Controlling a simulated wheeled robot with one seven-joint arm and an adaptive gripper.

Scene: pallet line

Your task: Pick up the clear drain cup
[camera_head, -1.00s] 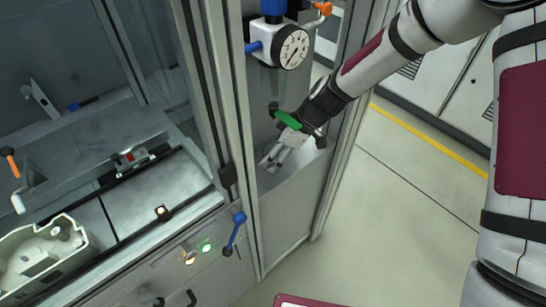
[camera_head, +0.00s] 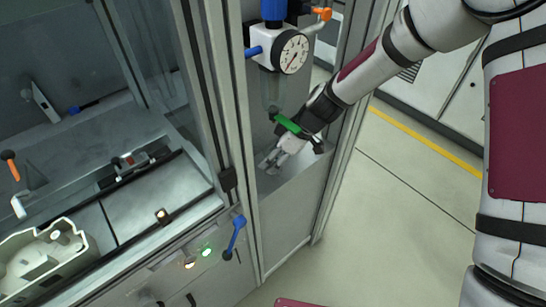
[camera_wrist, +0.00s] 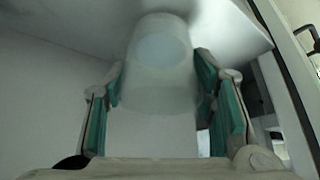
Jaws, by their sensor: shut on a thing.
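The clear drain cup (camera_wrist: 158,75) shows in the wrist view as a translucent, pale cylinder between the green-padded fingers of my gripper (camera_wrist: 160,85). The fingers are shut on its sides. In the head view my gripper (camera_head: 272,162) is low inside the narrow bay below the gauge, close to the grey ledge. The cup cannot be made out clearly in the head view. Whether the cup touches the ledge cannot be told.
The pressure gauge (camera_head: 291,52) with its blue and orange fittings hangs above my gripper. Metal frame posts (camera_head: 239,130) stand on the left of the bay. A blue lever handle (camera_head: 236,235) sticks out lower left. The floor (camera_head: 400,220) at right is clear.

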